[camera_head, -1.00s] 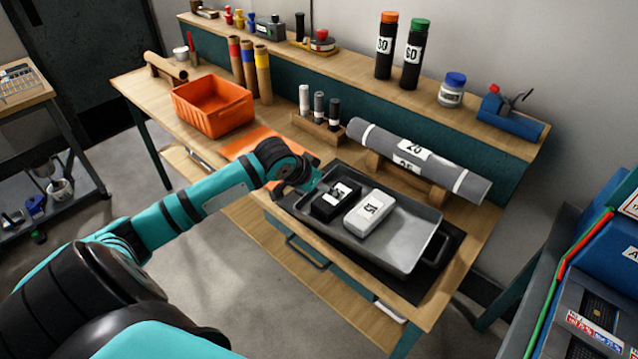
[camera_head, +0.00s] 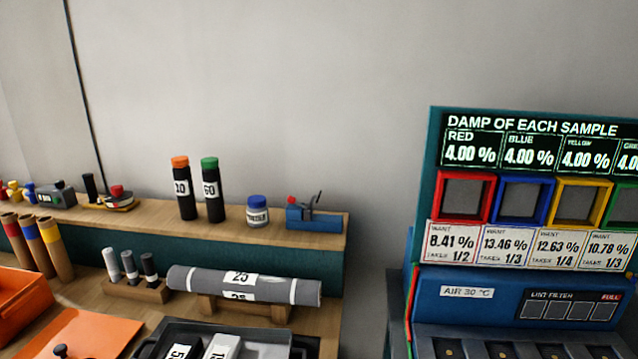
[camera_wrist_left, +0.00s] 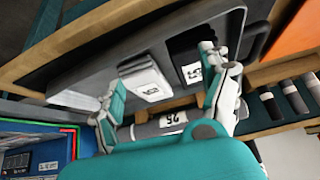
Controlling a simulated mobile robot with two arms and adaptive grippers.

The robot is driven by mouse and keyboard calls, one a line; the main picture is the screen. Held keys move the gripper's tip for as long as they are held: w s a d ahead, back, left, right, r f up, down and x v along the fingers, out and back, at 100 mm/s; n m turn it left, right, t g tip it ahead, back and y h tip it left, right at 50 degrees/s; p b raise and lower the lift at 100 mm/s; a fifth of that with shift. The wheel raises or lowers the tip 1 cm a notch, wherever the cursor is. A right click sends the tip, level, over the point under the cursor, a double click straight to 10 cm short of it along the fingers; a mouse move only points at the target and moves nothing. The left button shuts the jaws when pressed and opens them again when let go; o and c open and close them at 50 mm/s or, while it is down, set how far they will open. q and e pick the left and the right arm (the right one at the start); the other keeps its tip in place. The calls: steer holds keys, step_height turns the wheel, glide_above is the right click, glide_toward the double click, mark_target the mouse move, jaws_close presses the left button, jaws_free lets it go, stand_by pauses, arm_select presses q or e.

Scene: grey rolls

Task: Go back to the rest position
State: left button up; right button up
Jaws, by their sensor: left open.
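My left gripper (camera_wrist_left: 160,82) shows in the left wrist view with its two fingers spread wide, and nothing is held between them. Beyond the fingers lie a white labelled block (camera_wrist_left: 144,82) and a black labelled block (camera_wrist_left: 183,50) in a grey tray (camera_wrist_left: 100,72). In the head view the white block (camera_head: 222,347) and the black block (camera_head: 182,350) show at the bottom edge, partly cut off. My left gripper is outside the head view. My right gripper is in neither view.
A grey roll (camera_head: 245,285) marked 25 lies on a wooden cradle behind the tray. A shelf (camera_head: 140,217) holds two black canisters (camera_head: 182,190), a jar (camera_head: 257,212) and a blue tool (camera_head: 314,217). A panel with damp readings (camera_head: 535,145) stands at right.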

arm_select(q)
steer(key=s+d+f+g, duration=0.25)
steer(key=s+d, duration=0.45)
steer(key=s, duration=0.5)
steer(key=s+d+f+g, duration=0.1)
steer(key=s+d+f, duration=0.2)
steer(key=s+d, duration=0.55)
steer(key=s+a+f+g, duration=0.1)
steer(key=s+f, duration=0.1)
steer(key=f, duration=1.1)
steer(key=s+a+f, duration=0.1)
steer(key=s+f, duration=0.2)
steer(key=f, duration=1)
steer(key=s+a+f+g+y, duration=0.1)
steer(key=s+a+f, duration=0.2)
steer(key=s+f, duration=1.2)
steer(key=shift+s+f+m, duration=0.3)
steer(key=shift+s+f, duration=0.1)
steer(key=shift+s, duration=0.1)
steer(key=shift+s+a, duration=0.1)
steer(key=shift+s, duration=0.05)
steer(key=shift+c, duration=0.4)
